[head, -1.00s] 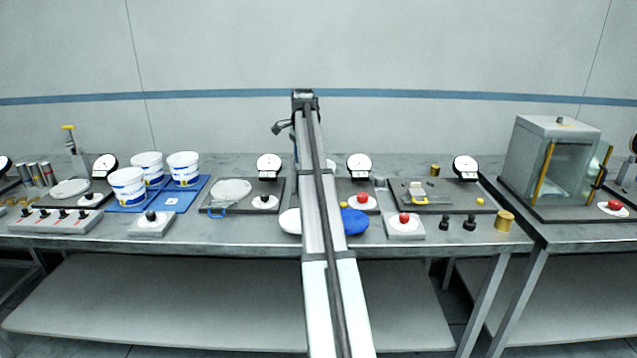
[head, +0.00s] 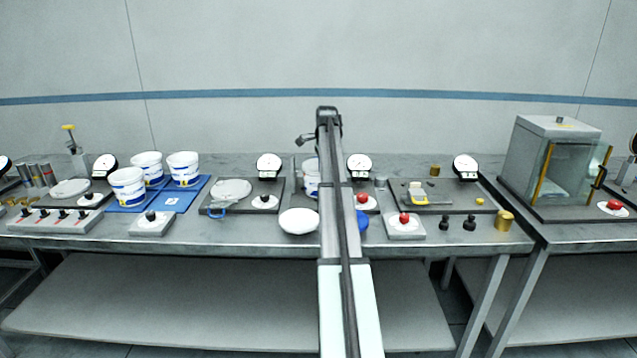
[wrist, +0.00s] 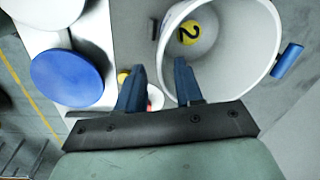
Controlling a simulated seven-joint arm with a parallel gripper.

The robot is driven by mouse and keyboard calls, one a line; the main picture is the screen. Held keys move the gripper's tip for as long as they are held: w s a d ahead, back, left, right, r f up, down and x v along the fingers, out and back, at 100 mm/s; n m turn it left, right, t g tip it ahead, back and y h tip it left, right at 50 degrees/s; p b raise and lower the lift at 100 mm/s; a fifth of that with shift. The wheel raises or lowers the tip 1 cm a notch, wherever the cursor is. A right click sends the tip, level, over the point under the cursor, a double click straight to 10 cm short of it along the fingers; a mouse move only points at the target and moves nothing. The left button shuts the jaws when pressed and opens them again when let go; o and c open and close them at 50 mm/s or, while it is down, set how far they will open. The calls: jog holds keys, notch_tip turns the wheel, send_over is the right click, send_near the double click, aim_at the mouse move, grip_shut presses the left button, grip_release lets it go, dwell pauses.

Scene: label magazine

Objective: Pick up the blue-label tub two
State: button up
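A white tub (wrist: 225,70) lies under my gripper in the wrist view, seen from above into its open top. Inside it is a yellow disc (wrist: 188,32) marked 2. My gripper (wrist: 158,85) is open, its fingers on either side of the tub's near-left rim; the right finger overlaps the tub's opening, and I cannot tell whether either touches. In the head view a white tub with a blue label (head: 311,182) shows partly behind my arm, which hides the gripper. Several more blue-label tubs (head: 127,190) stand on the left.
Those tubs stand on a blue mat (head: 178,201). A white round lid (head: 299,221) and a blue round lid (wrist: 66,80) lie near the front edge. A button box (head: 404,227) and black weights (head: 470,223) stand to the right. A glass case (head: 560,165) stands far right.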

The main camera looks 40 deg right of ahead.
jog(key=shift+w+d+f, duration=0.15)
jog(key=shift+d+f, duration=0.05)
jog(key=shift+f, duration=1.2)
jog(key=shift+w+d+f, duration=0.1)
jog(key=shift+d+f, duration=0.1)
jog(key=shift+f, duration=1.2)
grip_shut()
